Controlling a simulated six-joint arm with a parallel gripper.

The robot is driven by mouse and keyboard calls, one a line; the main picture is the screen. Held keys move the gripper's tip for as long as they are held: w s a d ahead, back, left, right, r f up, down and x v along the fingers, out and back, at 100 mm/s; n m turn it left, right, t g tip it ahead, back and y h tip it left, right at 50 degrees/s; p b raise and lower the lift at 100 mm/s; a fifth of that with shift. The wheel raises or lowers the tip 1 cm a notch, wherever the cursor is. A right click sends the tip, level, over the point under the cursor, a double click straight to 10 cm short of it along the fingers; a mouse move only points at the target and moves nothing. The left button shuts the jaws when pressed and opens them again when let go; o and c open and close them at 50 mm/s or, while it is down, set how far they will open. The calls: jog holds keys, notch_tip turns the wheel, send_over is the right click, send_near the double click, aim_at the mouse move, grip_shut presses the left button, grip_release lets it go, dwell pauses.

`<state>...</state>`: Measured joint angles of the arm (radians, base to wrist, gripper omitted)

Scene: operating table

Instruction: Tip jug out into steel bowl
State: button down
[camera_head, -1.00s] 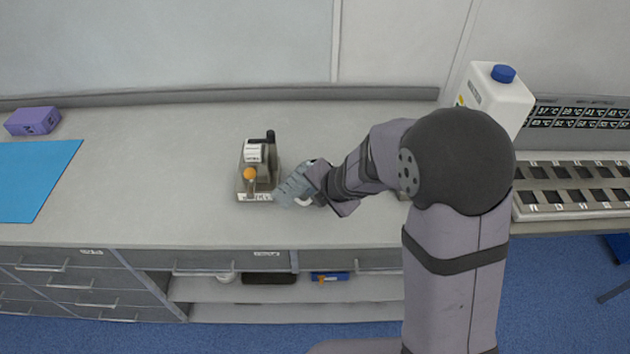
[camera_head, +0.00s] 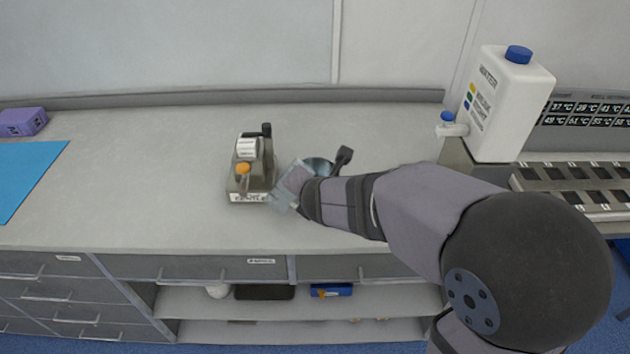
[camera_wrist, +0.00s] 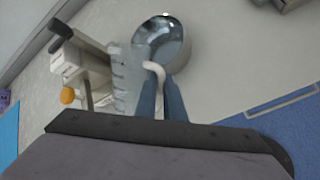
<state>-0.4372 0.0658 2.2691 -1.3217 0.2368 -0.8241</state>
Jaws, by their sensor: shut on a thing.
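My gripper (camera_wrist: 161,92) is shut on the pale handle of a clear jug (camera_wrist: 126,82), with one blue finger on each side of the handle. In the head view the jug (camera_head: 284,198) looks tilted, at the end of my arm and just right of the grey device. The steel bowl (camera_wrist: 158,42) is round and shiny, just beyond the jug in the wrist view. In the head view the bowl (camera_head: 319,165) is partly hidden behind my wrist. I cannot tell whether the jug touches the bowl or what it holds. My gripper's fingers are mostly hidden in the head view.
A grey device with an orange knob (camera_head: 243,168) stands close left of the jug. A white canister (camera_head: 508,105) with a blue cap stands at right, near a slotted rack (camera_head: 590,180). A blue mat (camera_head: 25,175) and purple box (camera_head: 22,122) lie far left. The bench between is clear.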

aim_at(297, 205)
jog(key=b, duration=0.2)
jog(key=shift+f+t+b, duration=0.4)
jog(key=t+h+b, duration=0.1)
jog(key=b, duration=0.2)
jog(key=r+n+t+h+b, duration=0.1)
jog(key=b, duration=0.3)
jog(key=shift+a+n, duration=0.2)
jog(key=shift+n, duration=0.1)
jog(key=b, duration=0.2)
jog(key=a+f+t+b, duration=0.1)
jog(key=b, duration=0.2)
jog(key=shift+s+f+n+t+h+b, duration=0.1)
jog(key=shift+s+n+t+h+b, duration=0.2)
jog(key=shift+s+n+h+b, duration=0.1)
jog(key=a+n+t+b, duration=0.1)
jog(key=b, duration=0.3)
jog(key=s+a+t+h+b, duration=0.1)
jog(key=t+b, duration=0.1)
jog(key=b, duration=0.1)
jog(key=shift+s+n+b, duration=0.15)
jog(key=shift+n+b, duration=0.2)
jog(key=shift+n, duration=0.05)
jog(key=shift+s+a+n+t+h+b, duration=0.15)
jog(key=shift+n+t+h+b, duration=0.15)
jog(key=shift+t+b, duration=0.35)
jog(key=shift+r+b, duration=0.3)
